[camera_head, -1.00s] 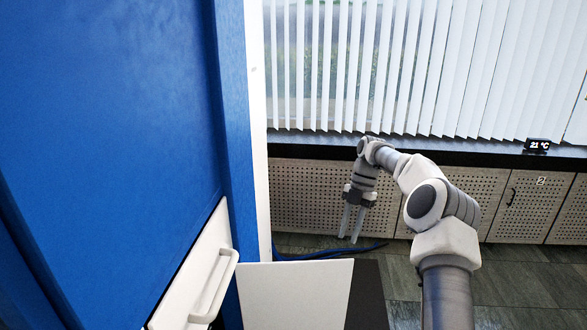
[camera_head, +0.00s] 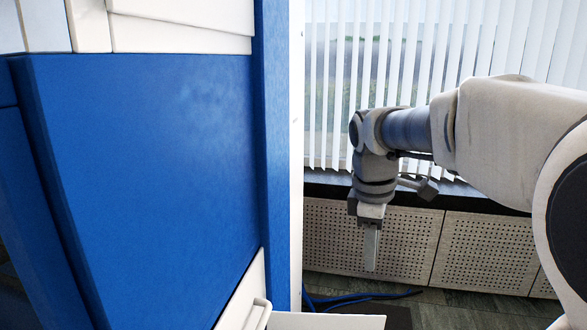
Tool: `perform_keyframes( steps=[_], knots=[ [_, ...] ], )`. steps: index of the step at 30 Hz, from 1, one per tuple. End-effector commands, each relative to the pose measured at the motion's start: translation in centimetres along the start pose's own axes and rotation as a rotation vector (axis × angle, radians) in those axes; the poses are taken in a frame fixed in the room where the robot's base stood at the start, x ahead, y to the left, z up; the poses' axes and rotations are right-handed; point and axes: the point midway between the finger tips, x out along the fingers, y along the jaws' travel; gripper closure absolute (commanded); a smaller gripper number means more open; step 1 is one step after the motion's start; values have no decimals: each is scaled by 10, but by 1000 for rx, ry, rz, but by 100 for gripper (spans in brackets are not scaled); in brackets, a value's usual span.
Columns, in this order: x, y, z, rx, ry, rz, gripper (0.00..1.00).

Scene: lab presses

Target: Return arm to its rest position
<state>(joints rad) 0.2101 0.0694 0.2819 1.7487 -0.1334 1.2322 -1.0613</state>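My arm (camera_head: 500,140) reaches in from the right edge at about mid-height and bends down at the wrist. My gripper (camera_head: 370,266) hangs from it, pointing straight down in front of the perforated cabinets. It shows edge-on, with its fingers lined up as one narrow strip, so the gap between them is hidden. No object shows at the fingertips. The gripper is to the right of the blue press and apart from it in the picture.
A large blue press (camera_head: 160,180) with a white edge fills the left side. A white handle (camera_head: 258,314) sticks out at its bottom. Perforated cabinets (camera_head: 490,252) and window blinds (camera_head: 430,60) stand behind. Blue cables (camera_head: 350,298) lie on the floor (camera_head: 460,312).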

Motion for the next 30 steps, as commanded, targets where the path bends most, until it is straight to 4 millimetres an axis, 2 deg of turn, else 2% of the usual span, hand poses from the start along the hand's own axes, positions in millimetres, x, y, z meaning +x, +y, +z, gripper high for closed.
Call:
perform_keyframes(
  steps=[1, 3, 9, 18, 24, 30],
  knots=[
    [-13, -13, 6, 69, 5, 29, 68],
    [-22, -30, 13, 175, 19, 60, 68],
    [-41, -77, 35, 485, 93, 133, 68],
    [-45, -143, 65, 936, 278, 171, 68],
    [-37, -168, 75, 1127, 375, 151, 68],
    [-33, -175, 76, 1181, 402, 140, 68]
  ],
)
